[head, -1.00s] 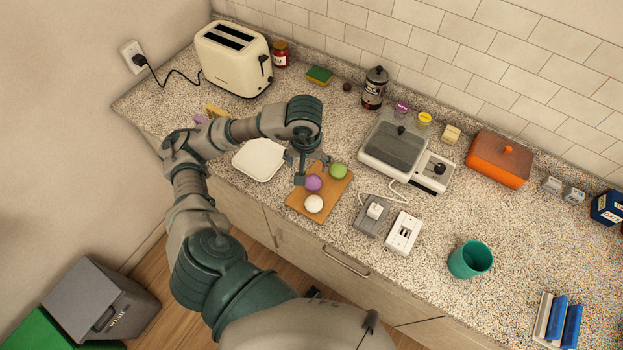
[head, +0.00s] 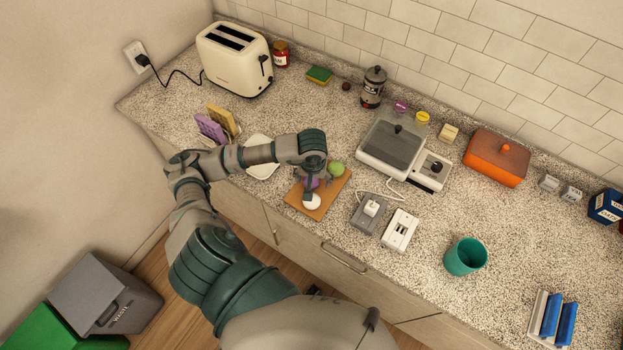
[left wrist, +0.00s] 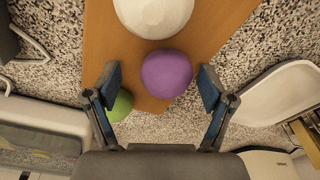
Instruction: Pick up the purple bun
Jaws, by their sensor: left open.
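The purple bun (left wrist: 167,74) sits on the wooden board (left wrist: 105,45) between a white bun (left wrist: 153,14) and a green bun (left wrist: 121,105). My left gripper (left wrist: 158,83) is open above the board, with a fingertip on either side of the purple bun and small gaps to it. In the head view the left gripper (head: 311,190) hides much of the purple bun (head: 312,183). The white bun (head: 312,201) and green bun (head: 336,168) show beside it. My right gripper is not in view.
A white plate (head: 262,171) lies left of the board. A grey press-like appliance (head: 390,147) and its cord stand to the right, with sockets (head: 400,230) in front. A cream toaster (head: 235,60) stands at the back left. Counter around the teal cup (head: 466,256) is clear.

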